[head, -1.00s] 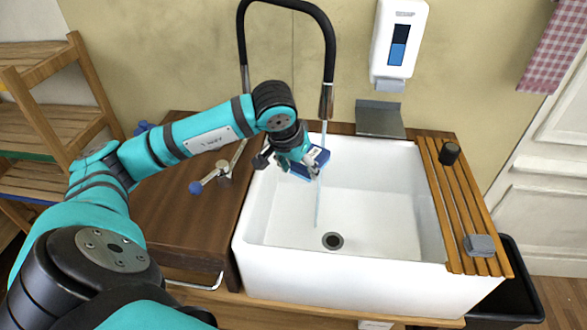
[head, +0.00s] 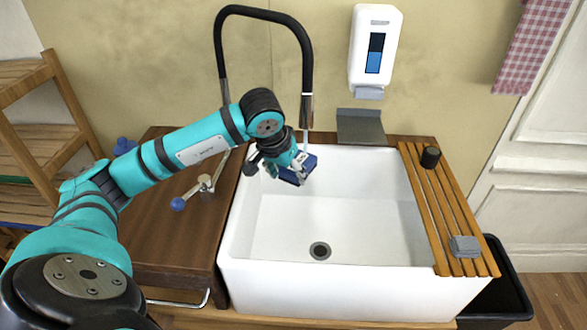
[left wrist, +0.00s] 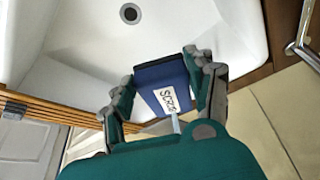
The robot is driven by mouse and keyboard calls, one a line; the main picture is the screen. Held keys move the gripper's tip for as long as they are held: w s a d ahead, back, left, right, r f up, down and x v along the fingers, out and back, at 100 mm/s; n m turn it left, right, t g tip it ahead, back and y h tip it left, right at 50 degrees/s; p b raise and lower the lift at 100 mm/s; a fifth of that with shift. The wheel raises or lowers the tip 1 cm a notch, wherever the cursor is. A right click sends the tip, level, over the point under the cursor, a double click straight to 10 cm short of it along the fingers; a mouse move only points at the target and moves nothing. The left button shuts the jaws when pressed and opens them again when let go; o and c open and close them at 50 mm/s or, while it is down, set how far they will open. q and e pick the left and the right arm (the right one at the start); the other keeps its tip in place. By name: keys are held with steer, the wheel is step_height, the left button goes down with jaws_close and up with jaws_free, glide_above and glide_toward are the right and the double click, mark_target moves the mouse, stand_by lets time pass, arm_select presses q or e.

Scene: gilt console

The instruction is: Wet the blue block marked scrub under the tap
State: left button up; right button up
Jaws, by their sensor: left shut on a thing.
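My left gripper (head: 288,168) is shut on the blue block (head: 309,161) and holds it over the back left of the white sink (head: 340,292). In the left wrist view the block (left wrist: 178,78) sits between both fingers (left wrist: 162,78), its white label reading "SCRUB". The black arched tap (head: 307,70) stands behind the sink, its spout above the block. A thin water stream (head: 306,141) runs from the spout down to the block; a pale strip by the label in the left wrist view looks like this stream. My right gripper is not in view.
A lever with a blue knob (head: 178,204) stands on the brown counter left of the sink. A wooden slatted rack (head: 428,190) on the right bears a black cup (head: 430,157) and a grey block (head: 464,246). A soap dispenser (head: 375,45) hangs on the wall. The basin is empty.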

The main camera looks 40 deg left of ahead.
arm_select(q)
steer(key=s+d+b, duration=0.1)
steer(key=s+b, duration=0.2)
steer(key=s, duration=0.4)
steer(key=shift+s+d, duration=0.2)
steer(key=shift+s, duration=0.2)
stand_by(1.1)
steer(key=s+r, duration=0.4)
steer(key=s, duration=0.1)
steer(key=shift+d, duration=0.45)
